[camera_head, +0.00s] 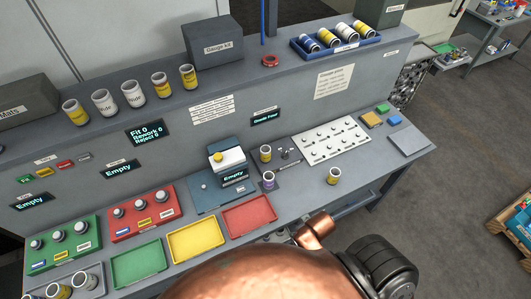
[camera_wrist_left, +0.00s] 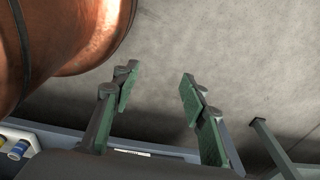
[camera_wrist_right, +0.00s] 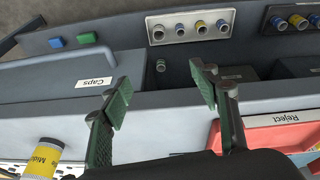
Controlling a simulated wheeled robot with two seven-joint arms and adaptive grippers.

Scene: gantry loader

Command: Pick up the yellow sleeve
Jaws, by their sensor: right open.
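Several sleeves with yellow bands show in the head view. One yellow sleeve (camera_head: 334,176) stands upright alone on the bench in front of the white peg board. Another (camera_head: 265,153) stands by a small fixture, behind a purple-banded sleeve (camera_head: 268,181). More yellow ones stand on the shelf (camera_head: 75,113). A yellow sleeve (camera_wrist_right: 42,158) shows at the lower left of the right wrist view, left of my right gripper (camera_wrist_right: 163,88), which is open, empty and apart from it. My left gripper (camera_wrist_left: 158,85) is open and empty, with floor beyond its fingers. Neither gripper's fingers can be made out in the head view.
Green (camera_head: 138,263), yellow (camera_head: 195,239) and red (camera_head: 249,215) trays lie along the bench front. A peg board (camera_head: 330,140) and a grey box with a small screen (camera_head: 229,162) stand behind. A blue rack (camera_head: 337,41) of sleeves is on the shelf.

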